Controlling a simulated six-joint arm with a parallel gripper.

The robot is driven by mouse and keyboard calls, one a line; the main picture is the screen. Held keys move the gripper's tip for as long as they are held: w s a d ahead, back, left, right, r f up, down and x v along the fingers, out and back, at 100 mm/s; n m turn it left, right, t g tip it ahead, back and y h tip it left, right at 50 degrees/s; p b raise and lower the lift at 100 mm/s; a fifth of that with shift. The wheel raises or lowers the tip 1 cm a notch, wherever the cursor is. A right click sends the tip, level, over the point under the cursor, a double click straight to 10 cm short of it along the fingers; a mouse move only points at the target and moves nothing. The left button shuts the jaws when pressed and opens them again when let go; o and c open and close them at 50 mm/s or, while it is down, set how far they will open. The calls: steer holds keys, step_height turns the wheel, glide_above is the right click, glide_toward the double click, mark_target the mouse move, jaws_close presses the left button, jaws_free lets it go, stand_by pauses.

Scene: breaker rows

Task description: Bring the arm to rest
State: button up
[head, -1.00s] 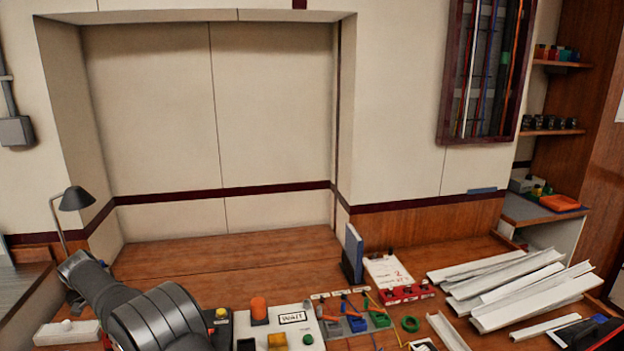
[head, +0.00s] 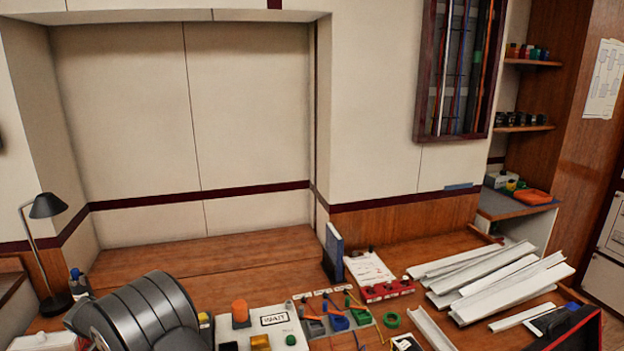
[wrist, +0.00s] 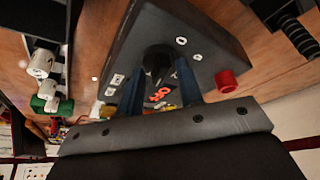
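My gripper (wrist: 160,88) shows in the wrist view with its two bluish fingers apart. Nothing is clearly held between them. Beyond the fingers is a dark grey box (wrist: 205,42) with a dark round knob (wrist: 158,58), small white marks and a red cylinder (wrist: 225,81) at its side. Whether the fingers touch the box, I cannot tell. In the head view my arm's thick grey link fills the lower left, and the gripper is out of the frame.
In the head view, the WAIT box (head: 262,330), coloured clips (head: 338,320), a red block (head: 387,289) and white channels (head: 490,280) crowd the front and right of the bench. A black lamp (head: 46,208) stands at left. The bench's back left (head: 210,255) is clear.

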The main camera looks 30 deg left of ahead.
steer(key=n, duration=0.1)
steer(key=n+y, duration=0.1)
steer(key=n, duration=0.3)
steer(key=shift+w+d+g+y, duration=0.1)
steer(key=shift+d+g+y, duration=0.2)
steer(key=shift+y, duration=0.1)
steer(key=shift+w+d+n+g+y, duration=0.1)
steer(key=shift+n+g+y, duration=0.2)
steer(key=shift+n, duration=0.8)
steer(key=shift+n+g+y, duration=0.2)
steer(key=shift+n+y, duration=0.1)
steer(key=shift+n, duration=0.8)
steer(key=shift+o, duration=0.3)
steer(key=o, duration=0.5)
step_height(320, 180, up, 17)
steer(key=n+g+h, duration=0.3)
steer(key=n, duration=0.6)
steer(key=f, duration=1.7)
steer(key=shift+w+a, duration=0.2)
steer(key=shift+w, duration=0.15)
